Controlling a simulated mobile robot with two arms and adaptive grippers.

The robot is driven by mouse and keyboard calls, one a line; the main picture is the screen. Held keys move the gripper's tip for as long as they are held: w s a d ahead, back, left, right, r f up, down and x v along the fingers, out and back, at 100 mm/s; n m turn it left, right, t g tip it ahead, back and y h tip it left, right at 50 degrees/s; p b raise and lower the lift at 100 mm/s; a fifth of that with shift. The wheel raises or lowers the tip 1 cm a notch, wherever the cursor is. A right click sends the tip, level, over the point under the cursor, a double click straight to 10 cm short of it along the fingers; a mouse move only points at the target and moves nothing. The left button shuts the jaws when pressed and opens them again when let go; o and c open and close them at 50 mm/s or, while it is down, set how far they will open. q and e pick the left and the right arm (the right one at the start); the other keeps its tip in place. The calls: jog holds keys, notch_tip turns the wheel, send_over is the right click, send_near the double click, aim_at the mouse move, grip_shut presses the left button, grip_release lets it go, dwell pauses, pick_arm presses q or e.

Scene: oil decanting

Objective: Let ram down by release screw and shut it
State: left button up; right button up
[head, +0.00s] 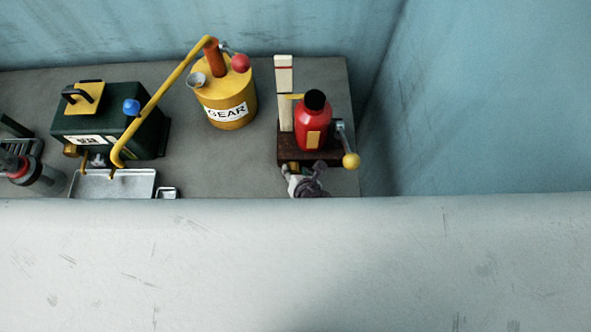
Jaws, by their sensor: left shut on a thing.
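The red bottle jack (312,125) stands upright on a dark brown base (288,157) at the right end of the bench. Its round black top faces up. A yellow pointer (292,97) reaches from it to a white upright scale (284,75), below the scale's red line. A lever with a yellow ball (351,160) sticks out at its right. My left gripper (304,178) is at the front foot of the jack, shut at the release screw. The fingers and the bench's front edge hide the screw itself. My right gripper is not in view.
A yellow GEAR drum (213,98) with a pump and long yellow spout stands left of the jack. A green box (125,150), a metal tray (140,182) and a red-ringed cylinder (38,178) are further left. A pale surface fills the foreground; a blue wall closes the right.

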pick_arm(q)
jog(key=shift+h, duration=0.3)
jog(key=shift+a+n+h, duration=0.25)
jog(key=shift+n+h, duration=0.45)
jog(key=shift+h, duration=0.3)
jog(key=shift+a+n+h, duration=0.15)
jog(key=shift+n+h, duration=0.55)
jog(key=shift+h, duration=0.7)
jog(key=o, duration=1.1)
jog(key=shift+o, duration=0.2)
jog(key=v, duration=1.2)
